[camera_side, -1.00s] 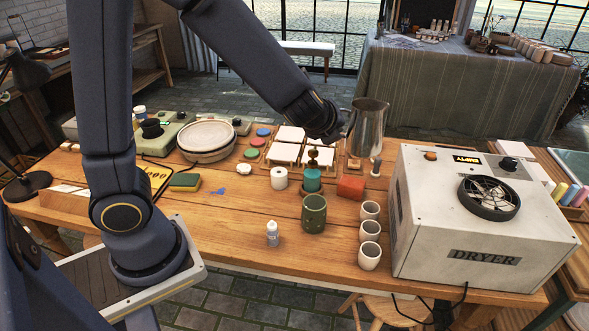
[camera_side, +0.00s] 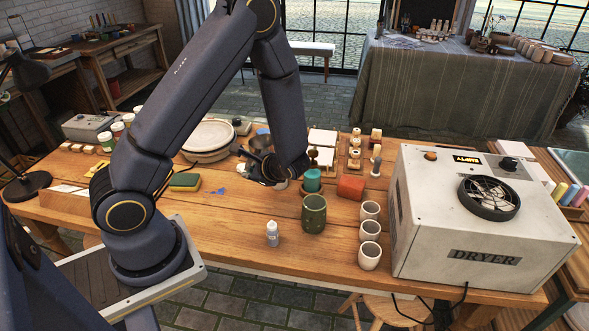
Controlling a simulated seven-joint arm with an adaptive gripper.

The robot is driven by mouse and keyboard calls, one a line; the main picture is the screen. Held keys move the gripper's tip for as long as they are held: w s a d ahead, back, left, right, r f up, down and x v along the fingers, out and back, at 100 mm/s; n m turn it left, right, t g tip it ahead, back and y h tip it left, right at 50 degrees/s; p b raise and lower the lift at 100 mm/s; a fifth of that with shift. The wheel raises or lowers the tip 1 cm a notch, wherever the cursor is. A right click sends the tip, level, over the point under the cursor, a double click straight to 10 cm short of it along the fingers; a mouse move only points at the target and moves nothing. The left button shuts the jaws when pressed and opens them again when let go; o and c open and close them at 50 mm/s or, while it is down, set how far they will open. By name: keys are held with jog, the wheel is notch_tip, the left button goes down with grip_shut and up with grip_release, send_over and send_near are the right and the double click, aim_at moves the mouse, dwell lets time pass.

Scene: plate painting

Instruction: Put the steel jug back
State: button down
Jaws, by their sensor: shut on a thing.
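My gripper (camera_side: 258,168) is low over the middle of the wooden table, left of the teal jar. It is shut on the steel jug. The jug is mostly hidden behind my gripper and forearm; only a grey metallic part (camera_side: 260,141) shows above the fingers. I cannot tell whether the jug touches the table or is upright.
A green cup (camera_side: 314,213), a teal jar (camera_side: 312,181), a red block (camera_side: 351,187) and a small white bottle (camera_side: 272,233) stand close by. A turntable (camera_side: 208,140) is behind left. White cups (camera_side: 370,232) and the dryer (camera_side: 485,215) stand right.

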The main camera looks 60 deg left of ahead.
jog(key=s+f+n, duration=0.1)
jog(key=s+f, duration=0.1)
jog(key=s+a+f+n+g, duration=0.1)
jog(key=s+f, duration=0.1)
jog(key=f, duration=0.1)
jog(key=s+a+f+g, duration=0.1)
jog(key=s+f, duration=0.1)
jog(key=f, duration=0.1)
jog(key=shift+s+a+n+h, duration=0.1)
jog(key=shift+s+n+h, duration=0.2)
jog(key=shift+s+n, duration=0.1)
jog(key=shift+f, duration=1.9)
jog(key=shift+f, duration=0.1)
jog(key=c, duration=1.3)
grip_release()
